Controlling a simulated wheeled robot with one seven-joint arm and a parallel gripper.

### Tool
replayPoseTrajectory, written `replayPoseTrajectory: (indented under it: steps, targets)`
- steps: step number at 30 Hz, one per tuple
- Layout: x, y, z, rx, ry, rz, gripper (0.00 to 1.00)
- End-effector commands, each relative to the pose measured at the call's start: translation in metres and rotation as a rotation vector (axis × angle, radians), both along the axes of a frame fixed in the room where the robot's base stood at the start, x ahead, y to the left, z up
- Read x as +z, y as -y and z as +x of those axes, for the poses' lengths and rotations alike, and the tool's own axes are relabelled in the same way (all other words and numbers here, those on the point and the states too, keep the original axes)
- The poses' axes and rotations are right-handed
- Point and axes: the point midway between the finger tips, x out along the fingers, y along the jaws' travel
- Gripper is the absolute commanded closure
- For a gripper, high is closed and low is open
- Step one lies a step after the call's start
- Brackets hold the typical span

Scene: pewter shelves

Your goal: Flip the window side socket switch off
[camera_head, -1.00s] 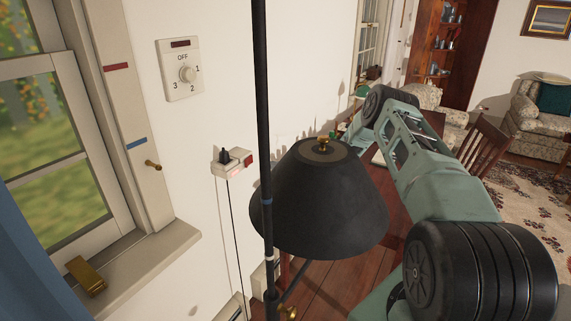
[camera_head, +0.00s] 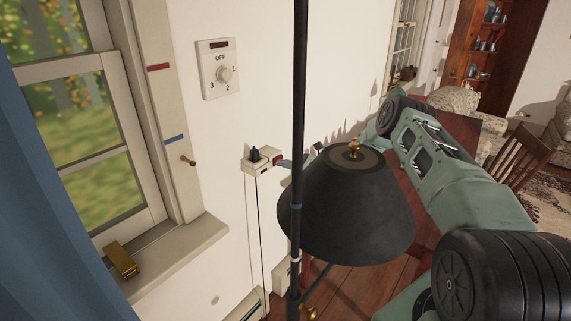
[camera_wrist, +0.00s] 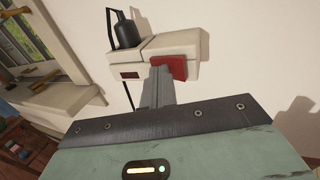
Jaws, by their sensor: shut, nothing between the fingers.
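The window side socket (camera_head: 256,167) is a white box on the wall, right of the window, with a black plug (camera_head: 254,155) in its top. In the wrist view the socket (camera_wrist: 160,47) shows a red rocker switch (camera_wrist: 172,67) on its right part and a small dark red patch on its left part. My gripper (camera_wrist: 160,76) is shut and empty, its narrow fingertips at the switch's lower left edge; I cannot tell whether they touch. In the head view my gripper's tip (camera_head: 284,162) is just right of the socket.
A black floor lamp (camera_head: 345,210) stands in front of my arm, its pole right of the socket. A dial marked OFF, 1, 2, 3 (camera_head: 218,70) is on the wall above. A window sill (camera_head: 170,255) juts out at left. A cord hangs below the socket.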

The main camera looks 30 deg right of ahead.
Motion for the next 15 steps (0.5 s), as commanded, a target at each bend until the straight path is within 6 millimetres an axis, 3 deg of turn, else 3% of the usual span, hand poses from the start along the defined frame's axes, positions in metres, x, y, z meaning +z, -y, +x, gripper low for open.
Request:
replayPoseTrajectory:
  steps: [8,15]
  targets:
    - [0.0,0.004,-0.003,0.001,0.002,-0.002,1.0]
    - [-0.002,0.03,-0.035,-0.001,0.002,-0.001,1.0]
